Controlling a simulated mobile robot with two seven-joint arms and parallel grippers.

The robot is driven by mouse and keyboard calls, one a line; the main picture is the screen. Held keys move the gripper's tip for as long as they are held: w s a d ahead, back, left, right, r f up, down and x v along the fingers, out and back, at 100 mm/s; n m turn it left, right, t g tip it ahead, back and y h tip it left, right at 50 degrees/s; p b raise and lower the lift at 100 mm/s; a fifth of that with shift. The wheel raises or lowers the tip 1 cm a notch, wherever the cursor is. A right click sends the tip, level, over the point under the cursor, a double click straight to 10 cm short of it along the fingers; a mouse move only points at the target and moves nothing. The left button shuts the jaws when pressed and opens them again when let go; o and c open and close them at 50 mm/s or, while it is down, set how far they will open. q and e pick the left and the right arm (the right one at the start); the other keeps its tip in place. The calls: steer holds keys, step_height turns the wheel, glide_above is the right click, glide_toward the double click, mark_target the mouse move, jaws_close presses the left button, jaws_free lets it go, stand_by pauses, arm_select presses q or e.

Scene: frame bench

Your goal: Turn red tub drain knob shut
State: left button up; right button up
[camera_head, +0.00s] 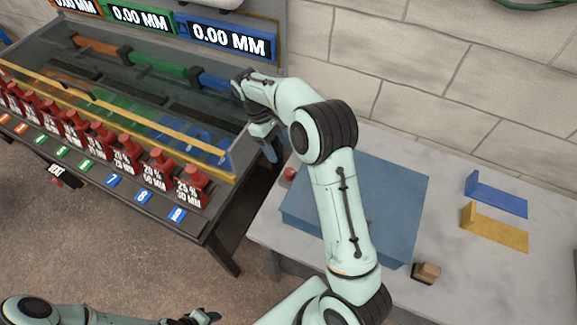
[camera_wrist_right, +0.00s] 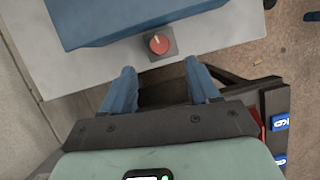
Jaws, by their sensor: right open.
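The red knob (camera_head: 290,174) sits on the grey table at the left edge of the blue tub. In the right wrist view the knob (camera_wrist_right: 159,44) is round, with a pale pointer mark, on a dark square base beside the tub (camera_wrist_right: 100,22). The blue tub (camera_head: 398,190) is partly hidden by my right arm. My right gripper (camera_head: 269,150) is open and empty, its fingers apart from the knob. In its wrist view the gripper (camera_wrist_right: 160,75) has the knob ahead, between the lines of its two fingers. My left gripper (camera_head: 203,317) is at the bottom edge, largely cut off.
A glass-sided tank (camera_head: 150,125) with red weights (camera_head: 189,186) along its front stands left of the table. Blue (camera_head: 497,197) and yellow (camera_head: 495,228) brackets lie at right. A small wooden block (camera_head: 428,272) is near the front. A brick wall closes the back.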

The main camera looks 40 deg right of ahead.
mark_target(290, 171)
steer(key=b+x, duration=0.1)
steer(key=x, duration=0.7)
steer(key=shift+s+f, duration=0.15)
steer(key=shift+f, duration=0.15)
arm_select(q)
steer(key=shift+s+f, duration=1.1)
steer(key=shift+s, duration=0.1)
arm_select(e)
steer(key=shift+s+d+f, duration=0.1)
steer(key=shift+d+f, duration=0.1)
steer(key=shift+f, duration=0.4)
steer(key=c, duration=1)
